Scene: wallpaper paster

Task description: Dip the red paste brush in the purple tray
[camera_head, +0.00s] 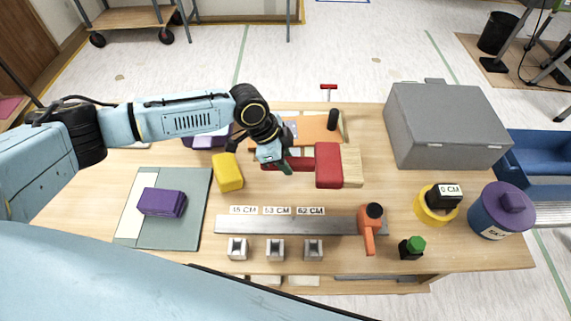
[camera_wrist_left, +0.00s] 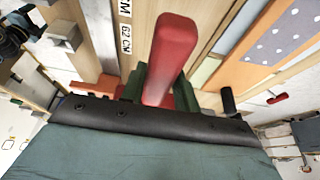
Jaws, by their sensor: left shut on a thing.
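The red paste brush has a red block (camera_head: 328,165) with a pale wood-coloured end to its right in the head view. My left gripper (camera_head: 285,165) is over its left part, green fingers pointing down. In the left wrist view the red handle (camera_wrist_left: 172,48) is between the green fingers of my left gripper (camera_wrist_left: 158,88), which is shut on it. I cannot tell whether the brush is lifted off the table. The purple tray (camera_head: 203,141) is behind and left of the gripper, partly hidden by my arm. My right gripper is not in view.
A purple block (camera_head: 162,202) lies on a green mat (camera_head: 190,235) at left. A yellow block (camera_head: 228,172) stands left of the gripper. Orange boards (camera_head: 318,130) lie behind the brush. A grey box (camera_head: 445,125) stands at right, and a metal ruler (camera_head: 290,225) in front.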

